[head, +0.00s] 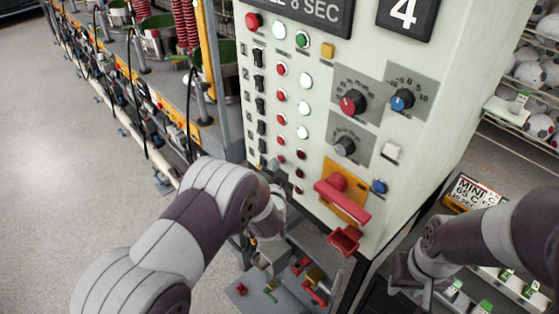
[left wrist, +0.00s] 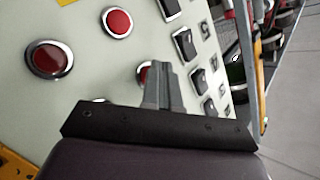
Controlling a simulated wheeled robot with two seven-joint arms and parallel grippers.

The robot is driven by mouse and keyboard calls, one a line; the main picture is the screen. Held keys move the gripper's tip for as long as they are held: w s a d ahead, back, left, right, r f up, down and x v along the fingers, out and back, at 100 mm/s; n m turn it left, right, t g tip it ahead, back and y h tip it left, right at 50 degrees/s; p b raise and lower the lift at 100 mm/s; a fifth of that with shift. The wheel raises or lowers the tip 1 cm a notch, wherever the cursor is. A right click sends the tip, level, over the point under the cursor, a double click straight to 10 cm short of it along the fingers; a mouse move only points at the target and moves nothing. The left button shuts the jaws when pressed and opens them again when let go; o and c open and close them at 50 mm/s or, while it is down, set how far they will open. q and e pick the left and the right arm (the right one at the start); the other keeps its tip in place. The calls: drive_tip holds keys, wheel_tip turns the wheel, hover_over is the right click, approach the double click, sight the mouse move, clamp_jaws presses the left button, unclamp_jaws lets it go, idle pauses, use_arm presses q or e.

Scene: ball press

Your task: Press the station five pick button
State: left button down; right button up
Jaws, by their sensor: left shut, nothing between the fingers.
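The control panel (head: 320,120) has rows of rocker switches, red buttons and pale lit buttons. My left gripper (head: 272,164) is shut and empty at the lower left of these rows. In the left wrist view the shut fingers (left wrist: 158,68) point at the panel and partly cover a small red button (left wrist: 143,73). I cannot tell whether they touch it. A bright red button (left wrist: 117,22) and a dark red button (left wrist: 48,58) show beside it. The row labels are too blurred to single out station five's pick button surely. My right gripper (head: 412,280) is at the lower right, away from the buttons.
A red handle (head: 342,200) juts out below. Racks of balls (head: 535,70) stand at right. Open floor (head: 70,140) lies at left.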

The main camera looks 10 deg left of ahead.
idle(0.3)
use_arm(q)
drive_tip(key=shift+s+a, duration=0.5)
drive_tip(key=shift+s, duration=0.15)
drive_tip(key=shift+p, duration=0.3)
drive_tip(key=s+a, duration=0.1)
drive_tip(key=s, duration=0.1)
drive_tip(key=s+a+p, duration=0.1)
drive_tip(key=s+a, duration=0.1)
idle(0.6)
